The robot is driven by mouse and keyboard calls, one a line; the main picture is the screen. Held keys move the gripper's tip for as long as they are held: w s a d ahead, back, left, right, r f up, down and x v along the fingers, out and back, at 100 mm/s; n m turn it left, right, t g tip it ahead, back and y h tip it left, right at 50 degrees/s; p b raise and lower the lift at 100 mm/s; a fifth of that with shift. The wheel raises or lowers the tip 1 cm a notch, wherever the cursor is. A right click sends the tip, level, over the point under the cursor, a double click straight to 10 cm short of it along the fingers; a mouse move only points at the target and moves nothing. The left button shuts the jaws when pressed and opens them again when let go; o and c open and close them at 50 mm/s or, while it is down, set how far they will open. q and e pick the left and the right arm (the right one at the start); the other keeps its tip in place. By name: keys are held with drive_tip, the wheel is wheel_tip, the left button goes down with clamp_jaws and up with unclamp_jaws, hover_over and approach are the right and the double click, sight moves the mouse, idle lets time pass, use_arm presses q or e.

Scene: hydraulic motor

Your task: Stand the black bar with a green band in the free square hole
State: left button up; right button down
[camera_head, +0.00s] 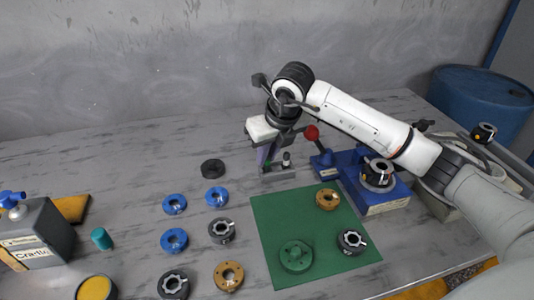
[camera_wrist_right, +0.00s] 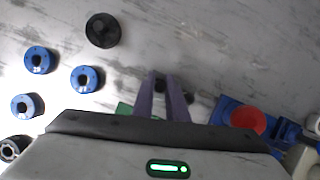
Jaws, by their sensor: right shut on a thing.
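My right gripper (camera_head: 264,160) points down over a small grey holder block (camera_head: 279,174) at the back middle of the table. It is shut on the black bar with a green band (camera_head: 267,165), mostly hidden by the fingers, at the block's left end. Another dark upright bar (camera_head: 286,159) stands at the right part of the block. I cannot tell whether the held bar's lower end is inside a hole. In the right wrist view the purple-grey fingers (camera_wrist_right: 163,98) hide most of the bar and block. My left gripper is not in view.
A red-knobbed lever (camera_head: 311,132) on a blue base stands close right of the block. A green mat (camera_head: 262,225) with rings lies in front. A black disc (camera_head: 212,168) and several blue rings (camera_head: 216,196) lie left. The table's back left is clear.

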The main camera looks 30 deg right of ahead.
drive_tip(key=shift+f+b, duration=0.4)
drive_tip(key=shift+f, duration=0.05)
idle(0.4)
drive_tip(key=c, duration=1.3)
unclamp_jaws()
drive_tip(key=shift+r+p, duration=2.25)
drive_tip(key=shift+r, duration=1.3)
